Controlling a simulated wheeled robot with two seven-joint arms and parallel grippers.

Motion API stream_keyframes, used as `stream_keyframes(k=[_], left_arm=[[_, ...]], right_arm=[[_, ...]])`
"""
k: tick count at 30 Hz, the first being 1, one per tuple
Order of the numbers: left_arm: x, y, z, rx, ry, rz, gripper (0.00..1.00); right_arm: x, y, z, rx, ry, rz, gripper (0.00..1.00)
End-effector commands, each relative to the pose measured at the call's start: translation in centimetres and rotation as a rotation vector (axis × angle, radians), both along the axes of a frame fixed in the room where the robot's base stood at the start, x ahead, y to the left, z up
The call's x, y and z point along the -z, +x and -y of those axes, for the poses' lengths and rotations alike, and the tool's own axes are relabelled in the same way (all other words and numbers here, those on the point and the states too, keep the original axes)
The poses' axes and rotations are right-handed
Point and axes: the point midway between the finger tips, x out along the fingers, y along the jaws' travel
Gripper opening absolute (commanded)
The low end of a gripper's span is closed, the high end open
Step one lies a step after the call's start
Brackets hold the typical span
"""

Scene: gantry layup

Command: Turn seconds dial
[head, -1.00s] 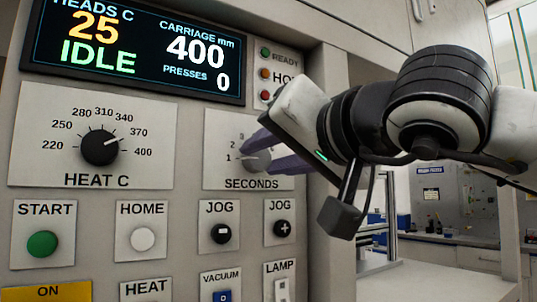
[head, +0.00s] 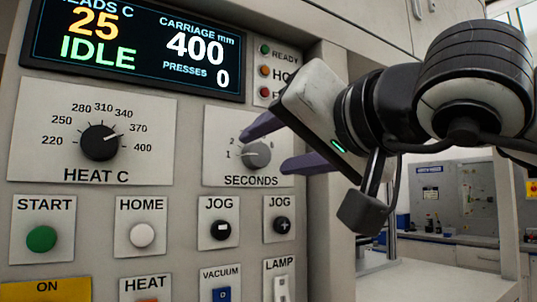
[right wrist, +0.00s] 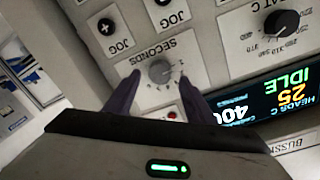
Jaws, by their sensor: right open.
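The seconds dial (head: 256,155) is a small grey knob on a pale plate marked SECONDS, right of the HEAT C dial. Its pointer is too faint to read surely. My right gripper (head: 263,152) is open in front of it, with one purple finger above the knob and one to its lower right. In the right wrist view the knob (right wrist: 160,71) shows upside down between the spread fingertips of the gripper (right wrist: 159,78), with a visible gap on both sides. No contact shows. My left gripper is not in view.
The black HEAT C dial (head: 101,143) is to the left. Below are the START button (head: 41,239), HOME button (head: 142,235) and JOG buttons (head: 221,230). The display (head: 140,45) above reads IDLE. A white work surface (head: 420,278) lies right of the panel.

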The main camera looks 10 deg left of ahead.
Motion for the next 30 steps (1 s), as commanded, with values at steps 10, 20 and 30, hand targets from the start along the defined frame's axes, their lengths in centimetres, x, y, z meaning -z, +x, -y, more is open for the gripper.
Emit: stream_keyframes(k=[10, 20, 30], left_arm=[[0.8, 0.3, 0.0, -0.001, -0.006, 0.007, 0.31], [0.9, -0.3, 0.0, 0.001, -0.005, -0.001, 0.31], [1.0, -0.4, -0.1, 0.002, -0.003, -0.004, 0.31]], right_arm=[[-0.1, -4.8, 4.4, 0.001, 0.000, 0.003, 0.50], [-0.2, -5.9, 5.4, 0.001, -0.002, 0.001, 0.50], [-0.2, -5.9, 5.3, 0.001, -0.001, 0.000, 0.50]])
